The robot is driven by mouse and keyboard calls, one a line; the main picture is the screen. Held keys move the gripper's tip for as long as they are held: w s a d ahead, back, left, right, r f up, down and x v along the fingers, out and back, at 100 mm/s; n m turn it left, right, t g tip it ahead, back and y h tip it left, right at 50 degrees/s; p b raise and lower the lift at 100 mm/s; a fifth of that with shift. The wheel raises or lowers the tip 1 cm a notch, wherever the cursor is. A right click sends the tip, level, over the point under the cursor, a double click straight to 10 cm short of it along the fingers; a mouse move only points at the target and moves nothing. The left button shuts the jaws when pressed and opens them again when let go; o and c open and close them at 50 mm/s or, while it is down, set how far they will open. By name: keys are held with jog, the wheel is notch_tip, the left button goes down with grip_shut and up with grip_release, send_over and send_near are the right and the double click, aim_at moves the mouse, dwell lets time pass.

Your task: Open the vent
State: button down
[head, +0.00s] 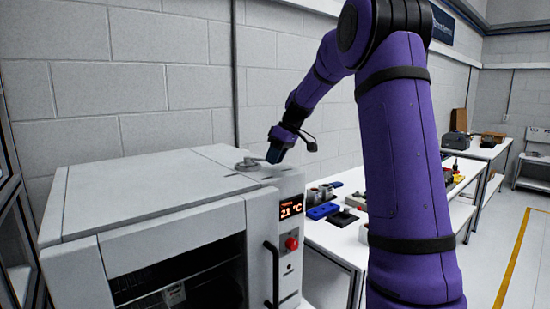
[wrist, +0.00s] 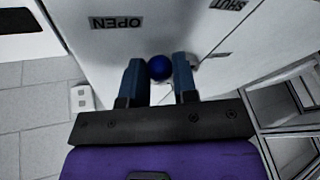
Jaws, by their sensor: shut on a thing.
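The vent is a round grey fitting (head: 248,164) on top of a white oven-like machine (head: 150,195) in the head view. My gripper (head: 275,152) is at the right side of this fitting, above the machine's top. In the wrist view, a blue ball-shaped knob (wrist: 159,67) sits between the two fingers of my gripper (wrist: 160,80), which are shut on it. An OPEN label (wrist: 116,23) lies on the top to the left of the knob, and a SHUT label (wrist: 229,4) lies to its upper right. My fingers hide the knob's sides.
The machine's front has a display reading 21 °C (head: 291,207), a red button (head: 291,243) and a black door handle (head: 271,275). A white table (head: 335,235) with several small items stands to the right. A block wall (head: 120,90) rises behind.

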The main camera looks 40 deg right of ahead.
jog(key=c, duration=0.9)
grip_release()
jog(key=v, duration=1)
jog(key=shift+d+r, duration=0.15)
jog(key=shift+r, duration=0.2)
jog(key=shift+s, duration=0.15)
jog(key=s+a+r+m+h, duration=0.1)
jog(key=s+a+m+h, duration=0.1)
jog(key=s+a, duration=1.3)
jog(key=s+a+f+m+t+h, duration=0.1)
jog(key=s+a+f, duration=0.3)
jog(key=s, duration=0.4)
jog(key=s+a+f+m+t+h, duration=0.1)
jog(key=s+a+f+m, duration=0.1)
jog(key=s+a+f, duration=0.3)
jog(key=s, duration=0.4)
jog(key=shift+a+f, duration=0.3)
jog(key=shift+f, duration=0.05)
